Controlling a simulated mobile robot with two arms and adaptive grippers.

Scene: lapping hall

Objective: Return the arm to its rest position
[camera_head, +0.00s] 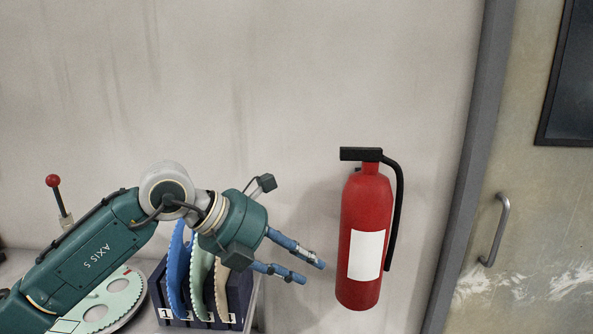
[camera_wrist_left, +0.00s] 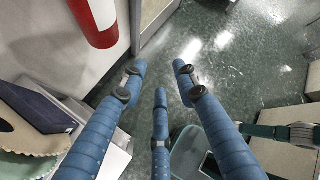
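My left arm (camera_head: 95,255) comes in from the lower left. Its gripper (camera_head: 314,272) reaches out to the right past the rack of toothed discs, just left of the fire extinguisher in the picture. In the left wrist view the three blue fingers of the gripper (camera_wrist_left: 160,74) are spread apart, with only the floor showing between them. The gripper is open and empty. My right gripper is in neither view.
A red fire extinguisher (camera_head: 365,230) is at the wall, near a door with a handle (camera_head: 496,230). A dark rack (camera_head: 238,297) holds blue, green and tan toothed discs. A pale green toothed disc (camera_head: 118,292) lies left of it. Open floor (camera_wrist_left: 235,55) lies beyond the fingers.

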